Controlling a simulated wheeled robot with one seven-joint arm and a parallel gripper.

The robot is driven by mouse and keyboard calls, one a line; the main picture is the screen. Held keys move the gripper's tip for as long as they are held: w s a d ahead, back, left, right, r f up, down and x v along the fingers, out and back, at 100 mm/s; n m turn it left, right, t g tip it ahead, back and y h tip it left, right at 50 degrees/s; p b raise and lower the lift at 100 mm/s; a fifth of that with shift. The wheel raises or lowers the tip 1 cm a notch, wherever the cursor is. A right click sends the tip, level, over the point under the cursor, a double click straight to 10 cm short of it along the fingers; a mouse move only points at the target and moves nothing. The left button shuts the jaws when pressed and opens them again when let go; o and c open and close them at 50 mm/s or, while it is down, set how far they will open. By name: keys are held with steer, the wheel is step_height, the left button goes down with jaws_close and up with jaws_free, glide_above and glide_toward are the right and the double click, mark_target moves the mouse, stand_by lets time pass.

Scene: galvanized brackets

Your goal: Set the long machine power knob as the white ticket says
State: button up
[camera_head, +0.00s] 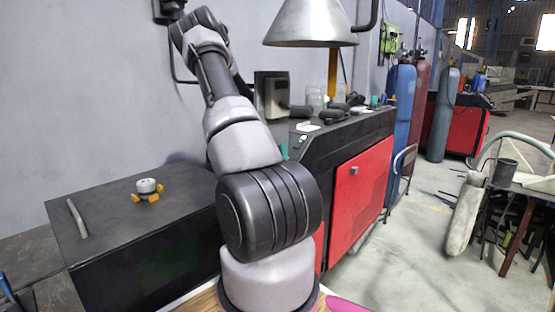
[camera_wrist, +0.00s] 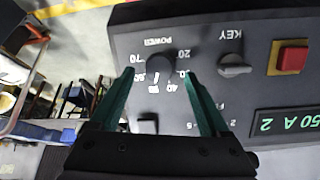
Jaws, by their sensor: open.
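In the wrist view a dark panel shows upside down, with a round dark power knob (camera_wrist: 159,65) under the word POWER and white numbers around it, 20 and 70 among them. Its pointer setting is too unclear to read. My gripper (camera_wrist: 157,74) is open, with its two green fingers apart around the lower side of the knob area; I cannot tell whether they touch it. In the head view the long black machine with a red door (camera_head: 362,185) stands right of my arm. A small white piece (camera_head: 307,127) lies on its top; I cannot tell whether it is the ticket.
The panel also has a KEY knob (camera_wrist: 235,66), a red button (camera_wrist: 293,57) on yellow and a green-lettered display (camera_wrist: 286,123). A lamp shade (camera_head: 312,24) hangs over the machine. A dark cabinet (camera_head: 105,215) at left carries a rod and a white-and-yellow piece. Gas cylinders (camera_head: 402,105) stand at right.

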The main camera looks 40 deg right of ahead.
steer(key=v, duration=0.8)
steer(key=shift+a+r, duration=0.2)
steer(key=shift+r, duration=0.1)
steer(key=shift+a, duration=0.1)
